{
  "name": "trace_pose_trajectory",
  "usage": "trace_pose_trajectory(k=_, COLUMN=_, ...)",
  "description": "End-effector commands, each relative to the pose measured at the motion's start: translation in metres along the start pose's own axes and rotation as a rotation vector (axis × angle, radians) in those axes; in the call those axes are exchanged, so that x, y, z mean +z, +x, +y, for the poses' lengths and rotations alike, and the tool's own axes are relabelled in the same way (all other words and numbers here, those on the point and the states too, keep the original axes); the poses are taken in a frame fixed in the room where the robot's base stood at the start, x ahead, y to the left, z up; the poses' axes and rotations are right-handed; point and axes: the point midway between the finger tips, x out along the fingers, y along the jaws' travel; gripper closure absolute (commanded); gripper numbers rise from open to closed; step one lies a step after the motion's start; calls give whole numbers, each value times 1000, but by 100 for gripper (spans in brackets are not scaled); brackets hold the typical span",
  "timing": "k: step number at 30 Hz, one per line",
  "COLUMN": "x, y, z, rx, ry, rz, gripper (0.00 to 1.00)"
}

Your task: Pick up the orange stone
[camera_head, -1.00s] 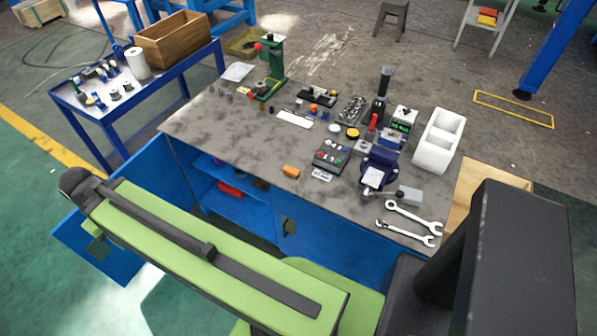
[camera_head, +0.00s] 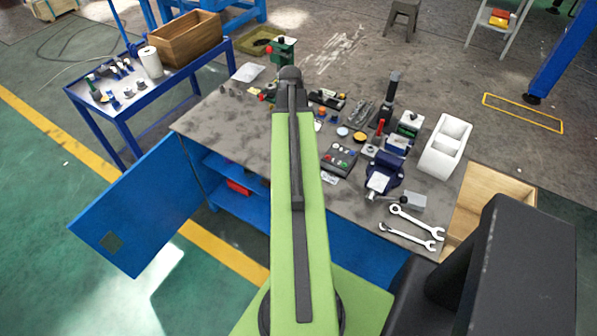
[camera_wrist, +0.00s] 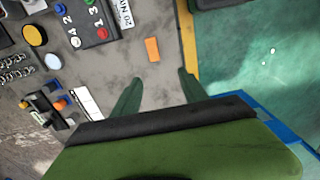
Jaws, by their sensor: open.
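The orange stone (camera_wrist: 152,49) is a small orange block lying on the worn grey workbench (camera_wrist: 85,68), near the bench edge, in the wrist view. In the head view my green arm covers the place where it lay. My gripper (camera_wrist: 160,77) shows two dark green fingers spread apart with nothing between them. The stone appears just beyond the fingertips, in line with the gap between them, and apart from both fingers. The height of the fingers above the bench is hard to tell.
A button box (camera_head: 338,158), a vise (camera_head: 384,174), wrenches (camera_head: 412,228) and a white bin (camera_head: 444,146) crowd the bench's right side. A green press (camera_head: 283,53) stands at the back. The bench's left part is mostly clear. A blue cabinet door (camera_head: 140,210) hangs open.

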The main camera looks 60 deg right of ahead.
Motion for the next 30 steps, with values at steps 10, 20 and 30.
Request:
trace_pose_trajectory(k=10, x=22, y=8, z=18, rx=0, ry=-3, rz=0, gripper=49)
trace_pose_trajectory(k=20, x=21, y=72, z=17, rx=0, ry=-3, rz=0, gripper=49)
trace_pose_trajectory(k=30, x=20, y=124, z=16, rx=0, ry=-4, rz=0, gripper=49)
